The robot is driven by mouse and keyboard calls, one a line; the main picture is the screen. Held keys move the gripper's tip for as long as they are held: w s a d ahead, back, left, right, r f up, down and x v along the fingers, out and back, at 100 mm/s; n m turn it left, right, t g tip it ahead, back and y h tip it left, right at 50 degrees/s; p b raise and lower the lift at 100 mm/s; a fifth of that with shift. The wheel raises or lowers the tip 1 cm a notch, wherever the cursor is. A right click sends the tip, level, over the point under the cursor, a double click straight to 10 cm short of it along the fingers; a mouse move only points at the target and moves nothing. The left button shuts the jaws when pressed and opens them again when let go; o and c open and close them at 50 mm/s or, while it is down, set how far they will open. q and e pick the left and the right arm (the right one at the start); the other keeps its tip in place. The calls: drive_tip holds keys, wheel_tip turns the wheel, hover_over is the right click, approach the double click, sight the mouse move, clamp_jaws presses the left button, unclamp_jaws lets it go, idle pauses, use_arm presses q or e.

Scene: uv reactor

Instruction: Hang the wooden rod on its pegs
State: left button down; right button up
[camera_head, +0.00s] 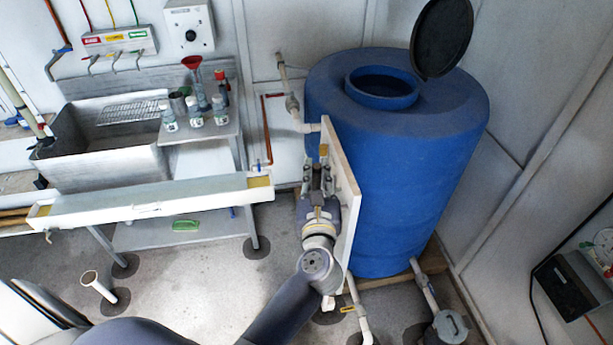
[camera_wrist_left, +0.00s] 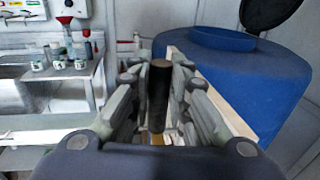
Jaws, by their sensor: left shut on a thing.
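My left gripper (camera_head: 317,180) points away from me beside the blue tank and is shut. In the left wrist view a dark brown rod (camera_wrist_left: 159,85), which I take to be the wooden rod, stands between the fingers (camera_wrist_left: 158,105), its round end facing up. In the head view the fingers and arm mostly hide the rod. A pale upright board (camera_head: 346,190) stands close along the right side of the gripper; it also shows in the wrist view (camera_wrist_left: 225,108). I cannot make out the pegs. My right gripper is out of view.
The big blue tank (camera_head: 400,170) with its black lid (camera_head: 441,38) raised is just behind the board. A long white trough (camera_head: 150,202) runs to the left, before a metal sink (camera_head: 105,160) and bottles (camera_head: 194,112).

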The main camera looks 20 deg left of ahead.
use_arm(q)
drive_tip(key=w+d+b, duration=0.1)
drive_tip(key=w+d+f+b, duration=0.1)
drive_tip(key=d, duration=0.1)
drive_tip(key=shift+f, duration=0.15)
idle(0.4)
drive_tip(key=c, duration=1.4)
unclamp_jaws()
drive_tip(key=shift+c, duration=0.2)
drive_tip(key=v, duration=0.7)
drive_tip(key=shift+s, duration=0.3)
